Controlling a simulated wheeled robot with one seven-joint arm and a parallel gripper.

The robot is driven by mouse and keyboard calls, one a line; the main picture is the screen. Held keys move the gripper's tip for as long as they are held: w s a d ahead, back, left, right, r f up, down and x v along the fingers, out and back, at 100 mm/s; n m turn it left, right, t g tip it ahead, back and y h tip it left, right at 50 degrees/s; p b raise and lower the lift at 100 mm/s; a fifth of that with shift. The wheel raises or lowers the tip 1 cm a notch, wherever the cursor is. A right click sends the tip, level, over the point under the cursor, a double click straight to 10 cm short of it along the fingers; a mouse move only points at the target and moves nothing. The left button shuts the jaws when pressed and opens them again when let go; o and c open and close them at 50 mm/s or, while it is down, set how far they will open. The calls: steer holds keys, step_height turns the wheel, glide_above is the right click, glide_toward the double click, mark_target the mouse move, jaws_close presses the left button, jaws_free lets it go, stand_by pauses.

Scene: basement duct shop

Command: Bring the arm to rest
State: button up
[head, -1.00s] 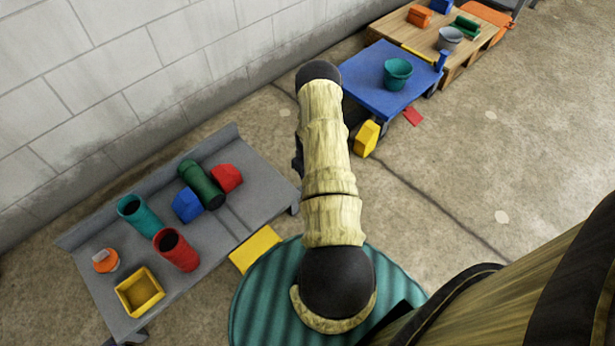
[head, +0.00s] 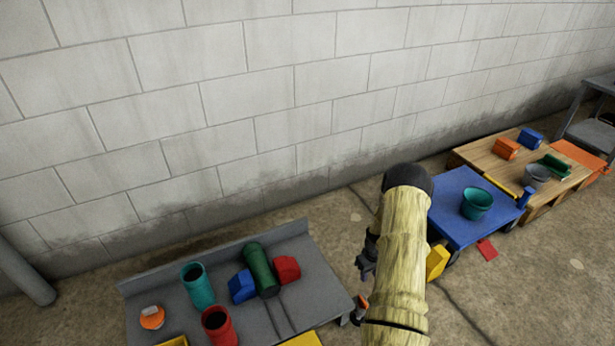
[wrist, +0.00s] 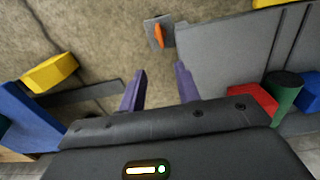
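My arm reaches out over the floor in the head view, between the grey bench (head: 310,262) and the blue low table (head: 447,205). My gripper (wrist: 160,82) shows in the wrist view with its two purple fingers apart and nothing between them. Bare concrete floor (wrist: 100,40) lies beyond the fingers. In the head view, only a dark part of my gripper shows at the left side of the arm; its fingers cannot be made out clearly there.
The bench holds a teal tube (head: 198,286), a red tube (head: 218,326), a green cylinder (head: 262,270), and blue (head: 242,286) and red (head: 287,269) blocks. A teal bucket (head: 476,203) stands on the blue table. A yellow block (head: 437,262) is beside it. A block wall (head: 250,110) runs behind.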

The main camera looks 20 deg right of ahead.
steer(key=w+a+r+t, duration=0.1)
steer(key=a+r, duration=0.6)
steer(key=r, duration=0.4)
steer(key=a+r, duration=0.7)
steer(key=r, duration=0.4)
steer(key=s+a+r+t, duration=0.2)
steer(key=s+a+r, duration=1.1)
steer(key=a, duration=0.1)
step_height(320, 180, up, 37)
steer(key=p, duration=3.6)
steer(key=shift+s+a+f+m, duration=0.15)
steer(key=shift+s+a+m, duration=0.1)
steer(key=shift+s+m, duration=0.15)
steer(key=shift+f, duration=0.1)
steer(key=shift+w, duration=0.1)
